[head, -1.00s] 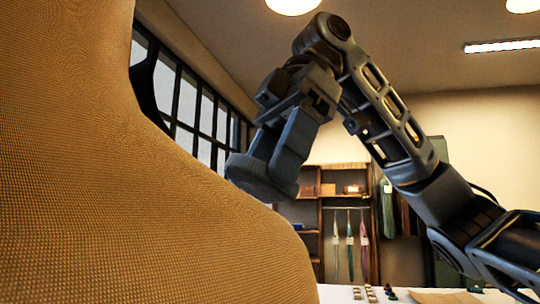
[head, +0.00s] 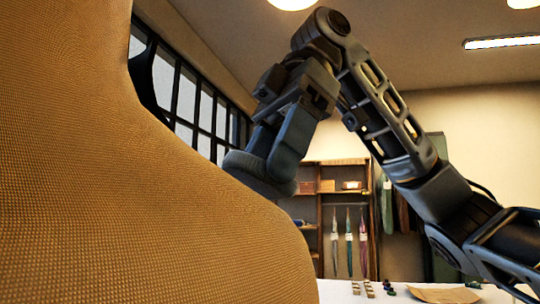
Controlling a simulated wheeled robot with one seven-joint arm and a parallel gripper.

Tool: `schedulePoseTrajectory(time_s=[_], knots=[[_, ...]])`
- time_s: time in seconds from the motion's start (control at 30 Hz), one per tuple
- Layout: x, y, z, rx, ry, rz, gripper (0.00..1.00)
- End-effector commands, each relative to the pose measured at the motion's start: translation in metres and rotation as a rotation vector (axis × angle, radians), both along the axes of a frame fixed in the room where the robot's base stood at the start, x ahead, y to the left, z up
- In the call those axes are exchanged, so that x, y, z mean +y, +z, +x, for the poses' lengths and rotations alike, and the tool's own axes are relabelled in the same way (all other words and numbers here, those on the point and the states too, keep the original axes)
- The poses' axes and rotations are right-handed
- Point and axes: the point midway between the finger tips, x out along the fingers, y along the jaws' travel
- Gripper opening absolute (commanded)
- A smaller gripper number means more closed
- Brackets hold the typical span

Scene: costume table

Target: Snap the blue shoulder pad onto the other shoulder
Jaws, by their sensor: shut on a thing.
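A tan, woven-textured dress form (head: 150,200) fills the left of the head view, its shoulder sloping down to the right. My gripper (head: 271,152) hangs over the outer part of this shoulder, pointing down, and is shut on the dark blue-grey shoulder pad (head: 250,174). The pad is a rounded, flattish piece. Its lower edge meets the outline of the shoulder in the picture; I cannot tell whether it touches. Part of the pad is hidden behind the finger, and its underside is not clear. The form's other shoulder is out of view.
A white table (head: 345,292) lies low at the right, with several small pieces (head: 368,288) and a brown sheet (head: 445,295) on it. A wooden wardrobe (head: 318,225) with hanging items stands behind. Dark-framed windows (head: 190,100) run along the left wall.

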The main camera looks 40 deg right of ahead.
Motion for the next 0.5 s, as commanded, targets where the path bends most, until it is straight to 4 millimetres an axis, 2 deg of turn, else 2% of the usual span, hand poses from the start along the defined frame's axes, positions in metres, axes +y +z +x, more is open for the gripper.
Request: schedulePoseTrajectory(time_s=[0.5], knots=[[0.0028,-0.0053,0.0000,0.000,0.000,0.000,0.30]])
